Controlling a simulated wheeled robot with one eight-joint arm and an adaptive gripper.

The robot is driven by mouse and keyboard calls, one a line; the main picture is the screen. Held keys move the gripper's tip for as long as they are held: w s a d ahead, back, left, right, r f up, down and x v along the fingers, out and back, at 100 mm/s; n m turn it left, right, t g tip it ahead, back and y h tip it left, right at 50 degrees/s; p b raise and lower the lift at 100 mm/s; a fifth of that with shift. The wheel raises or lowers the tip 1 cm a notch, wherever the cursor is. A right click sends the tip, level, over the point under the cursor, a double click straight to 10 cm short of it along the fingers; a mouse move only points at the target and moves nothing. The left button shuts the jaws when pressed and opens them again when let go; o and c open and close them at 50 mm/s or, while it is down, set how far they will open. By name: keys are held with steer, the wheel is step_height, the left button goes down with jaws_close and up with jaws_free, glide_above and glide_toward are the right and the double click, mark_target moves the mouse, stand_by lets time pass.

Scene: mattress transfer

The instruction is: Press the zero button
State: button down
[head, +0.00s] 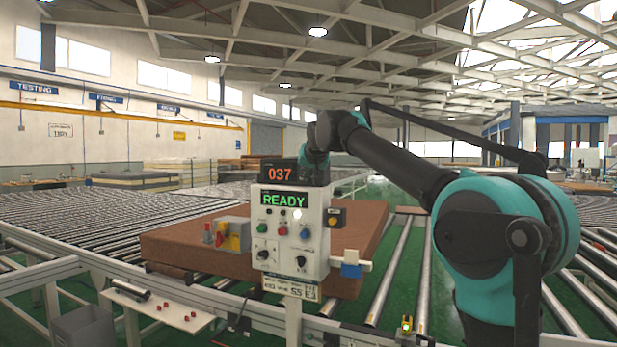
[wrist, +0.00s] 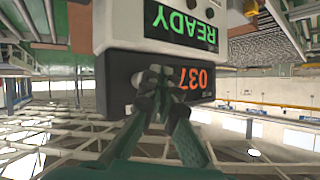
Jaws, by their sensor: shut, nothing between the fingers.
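The white control box (head: 287,245) stands at the front of the roller line. It bears a green READY screen (head: 284,199), with a red 037 readout (head: 280,174) on top. Below the screen are a green button (head: 262,228), a red button (head: 283,230), a blue button (head: 305,234) and black knobs. Their labels are too small to read, so I cannot tell which is zero. My gripper (wrist: 153,80) is shut and empty, its tips beside the 037 digits in the wrist view, which is upside down. I cannot tell whether it touches the readout housing.
A yellow-and-black switch box (head: 336,218) sits on the control box's right side. A brown mattress (head: 180,245) lies behind the box on the rollers. A grey block with red and yellow parts (head: 229,236) is to the left. A small shelf (head: 150,311) is at lower left.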

steer(key=shift+w+d, duration=0.1)
steer(key=shift+w, duration=0.3)
steer(key=shift+w+d, duration=0.35)
steer(key=shift+w, duration=0.45)
stand_by(1.1)
steer(key=shift+s, duration=0.1)
steer(key=shift+s+a, duration=0.25)
steer(key=shift+s, duration=0.35)
steer(key=shift+s+a, duration=0.2)
steer(key=shift+s, duration=0.35)
steer(key=shift+s+a, duration=0.3)
steer(key=shift+s, duration=0.5)
steer(key=shift+s+a, duration=0.3)
steer(key=shift+s, duration=0.45)
steer(key=shift+s+a, duration=0.3)
steer(key=shift+s, duration=0.5)
